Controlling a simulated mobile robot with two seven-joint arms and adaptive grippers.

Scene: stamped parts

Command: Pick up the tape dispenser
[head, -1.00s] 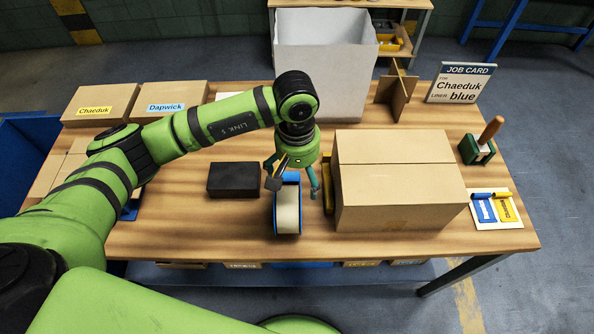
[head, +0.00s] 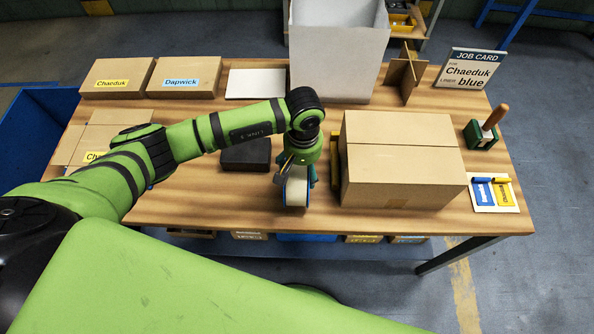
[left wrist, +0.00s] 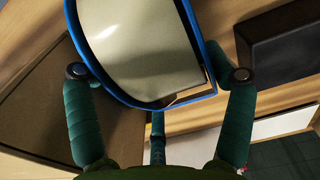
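The tape dispenser (head: 297,192), a blue holder with a wide cream roll, stands on the bench left of the large closed carton. In the left wrist view its blue rim and pale roll (left wrist: 140,45) fill the top middle. My left gripper (head: 296,176) is lowered over the dispenser, pointing down. Its green fingers (left wrist: 159,73) are spread, one on each side of the dispenser. A small gap shows on the right side; contact on the left side cannot be told. My right gripper is not in view.
The large carton (head: 400,165) stands close right of the dispenser, with a yellow item (head: 336,160) at its left side. A dark block (head: 246,155) lies close on the left. A white bin (head: 338,55) stands behind. Bare bench lies in front.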

